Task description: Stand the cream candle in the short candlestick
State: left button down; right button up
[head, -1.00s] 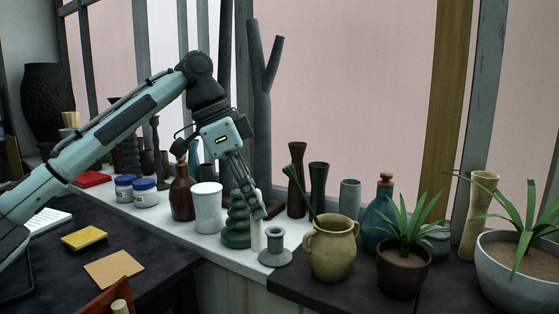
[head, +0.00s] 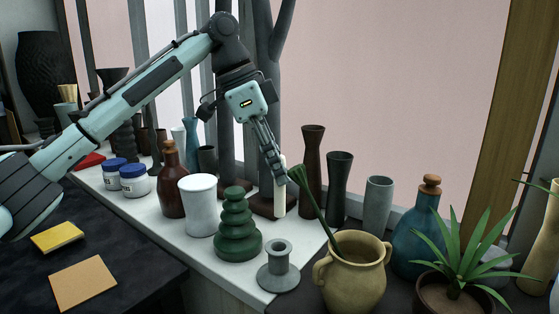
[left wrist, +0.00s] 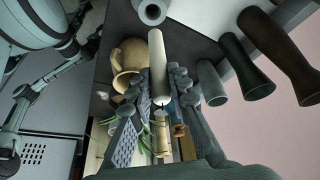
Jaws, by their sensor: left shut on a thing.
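The cream candle (head: 280,198) is a pale upright cylinder. My left gripper (head: 278,170) is shut on its upper part. The candle's lower end shows above and behind the short candlestick in the head view. The short candlestick (head: 279,268) is grey, with a round base and a hollow socket, and stands empty at the ledge's front edge. In the left wrist view the candle (left wrist: 158,60) extends from between the fingers (left wrist: 160,95), and the candlestick's round opening (left wrist: 151,11) lies beyond its far end, apart from it. My right gripper is not in view.
A green stacked-ring piece (head: 237,230) stands just left of the candlestick. A tan two-handled jug (head: 352,278) with a green stem stands to its right. Dark vases (head: 312,170) stand behind. A white cup (head: 198,205) and brown bottle (head: 172,180) are further left.

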pick_arm(q)
notch_tip(320, 180, down, 2)
jog(key=shift+f, duration=4.9)
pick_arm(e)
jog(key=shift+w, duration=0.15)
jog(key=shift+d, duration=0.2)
pick_arm(q)
jog(key=c, duration=1.4)
grip_release()
jog(key=shift+o, duration=0.2)
send_near(278, 216)
jog(key=shift+w+a+f, duration=0.25)
jog(key=shift+w+a, duration=0.2)
jog(key=shift+w, duration=0.05)
